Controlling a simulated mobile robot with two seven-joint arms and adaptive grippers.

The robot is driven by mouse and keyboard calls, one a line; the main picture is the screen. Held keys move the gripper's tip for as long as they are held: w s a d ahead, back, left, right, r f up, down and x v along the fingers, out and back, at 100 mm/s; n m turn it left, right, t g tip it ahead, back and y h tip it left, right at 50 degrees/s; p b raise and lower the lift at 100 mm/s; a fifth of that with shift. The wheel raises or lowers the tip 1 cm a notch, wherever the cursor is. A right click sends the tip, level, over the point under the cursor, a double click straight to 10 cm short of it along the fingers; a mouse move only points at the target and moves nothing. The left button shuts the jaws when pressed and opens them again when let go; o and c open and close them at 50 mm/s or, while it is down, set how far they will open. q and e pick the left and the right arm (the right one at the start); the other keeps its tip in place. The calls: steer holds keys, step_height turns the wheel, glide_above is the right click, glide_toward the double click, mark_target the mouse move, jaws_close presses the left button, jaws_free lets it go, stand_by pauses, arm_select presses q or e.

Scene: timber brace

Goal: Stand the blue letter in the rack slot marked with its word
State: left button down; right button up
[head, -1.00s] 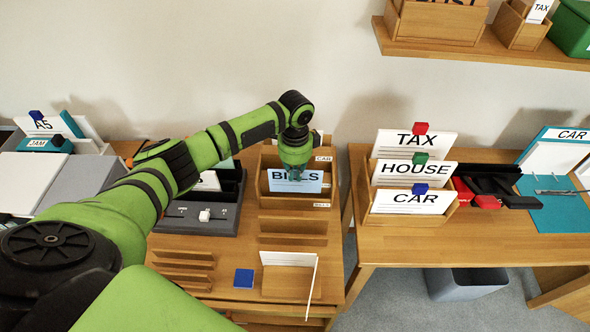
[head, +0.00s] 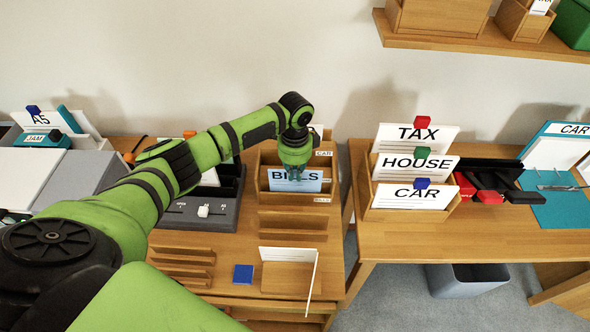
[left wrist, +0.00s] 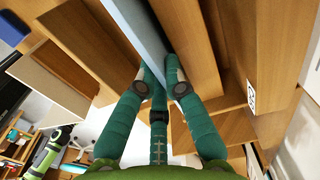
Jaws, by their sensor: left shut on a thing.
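The blue letter (head: 312,186), marked BILLS, is light blue and stands about upright in the front part of the wooden rack (head: 292,200) on the left desk. My left gripper (head: 295,176) comes down from above and is shut on the letter's upper part, its fingers covering the middle of the word. In the left wrist view, the letter (left wrist: 143,30) runs down between the teal fingers (left wrist: 158,75) and close between wooden dividers. Its lower edge is hidden. A small label on the rack reads CAR (head: 323,153); the front label is too small to read surely. My right gripper is not in view.
A second rack (head: 410,214) on the right desk holds white TAX, HOUSE and CAR cards. A dark grey device (head: 197,220) stands left of the letter's rack. A blue square (head: 243,274) and an upright white card (head: 288,255) are in front.

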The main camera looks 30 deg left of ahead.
arm_select(q)
steer(key=shift+f+b, duration=0.4)
steer(key=shift+f, duration=0.4)
steer(key=c, duration=1.3)
jaws_free()
steer(key=shift+o, duration=0.2)
steer(key=o, duration=0.5)
steer(key=shift+c, duration=0.2)
steer(key=shift+r, duration=0.1)
step_height(320, 180, up, 8)
steer(key=p, duration=0.8)
